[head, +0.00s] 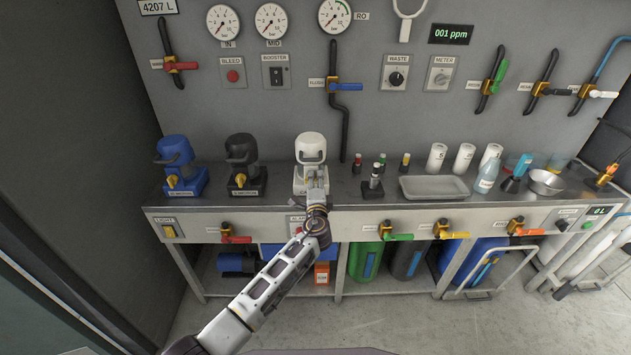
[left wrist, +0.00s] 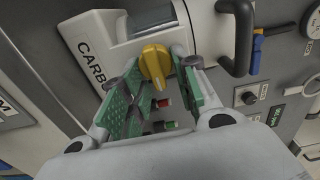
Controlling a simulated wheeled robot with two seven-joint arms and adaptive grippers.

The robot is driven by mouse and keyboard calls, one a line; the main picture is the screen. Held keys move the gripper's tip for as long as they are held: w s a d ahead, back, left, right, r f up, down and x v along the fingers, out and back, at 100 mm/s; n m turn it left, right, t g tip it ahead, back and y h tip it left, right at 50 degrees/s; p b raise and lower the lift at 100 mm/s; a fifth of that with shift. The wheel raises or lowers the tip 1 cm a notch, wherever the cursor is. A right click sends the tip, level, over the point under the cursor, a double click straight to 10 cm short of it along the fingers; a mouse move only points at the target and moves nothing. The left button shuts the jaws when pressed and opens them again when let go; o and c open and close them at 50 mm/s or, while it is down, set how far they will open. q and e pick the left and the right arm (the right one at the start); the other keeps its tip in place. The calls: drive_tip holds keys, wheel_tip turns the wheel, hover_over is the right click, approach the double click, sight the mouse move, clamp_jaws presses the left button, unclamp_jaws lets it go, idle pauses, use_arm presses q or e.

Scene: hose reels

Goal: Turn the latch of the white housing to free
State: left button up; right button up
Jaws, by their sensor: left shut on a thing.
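The white housing (head: 311,148) stands on the bench shelf against the panel, right of a black and a blue housing. My left gripper (head: 317,183) is at its front and hides its latch in the head view. In the left wrist view the yellow latch (left wrist: 155,63) sits between the fingertips of my left gripper (left wrist: 152,78), which is shut on it. The white housing (left wrist: 118,35) and its base, marked "CARB...", show behind the fingers. Whether the latch stands at locked or free cannot be read. My right gripper is not in view.
The black housing (head: 242,163) and blue housing (head: 179,165) stand to the left. Small bottles (head: 376,170) and a grey tray (head: 434,188) stand close on the right. Coloured valve handles (head: 236,238) line the bench's front edge. Open floor lies in front.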

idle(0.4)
use_arm(q)
drive_tip(key=o, duration=0.9)
drive_tip(key=shift+d, duration=0.1)
drive_tip(key=shift+o, duration=0.2)
drive_tip(key=shift+s, duration=0.15)
drive_tip(key=s, duration=0.7)
drive_tip(key=shift+s, duration=0.15)
drive_tip(key=shift+f, duration=0.1)
